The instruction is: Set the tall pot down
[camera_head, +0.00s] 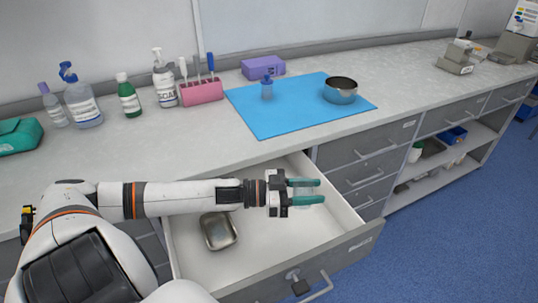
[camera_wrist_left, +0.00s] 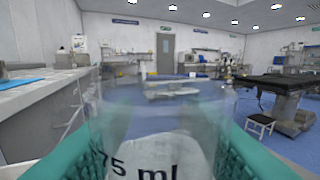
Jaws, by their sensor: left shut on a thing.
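My left gripper (camera_head: 322,191) reaches in from the left above the open drawer (camera_head: 262,262). Its green fingers are shut on a clear pot (camera_wrist_left: 150,115) with a white label reading "75 ml", seen close up in the left wrist view. In the head view the pot is see-through and barely shows between the fingers. The pot appears upright, and its base is hidden. My right gripper is not in view.
A blue mat (camera_head: 290,117) on the counter holds a small blue-capped bottle (camera_head: 267,91) and a steel bowl (camera_head: 341,97). A metal dish (camera_head: 219,231) lies in the drawer. Bottles and a pink rack (camera_head: 202,92) stand behind. The mat's front middle is clear.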

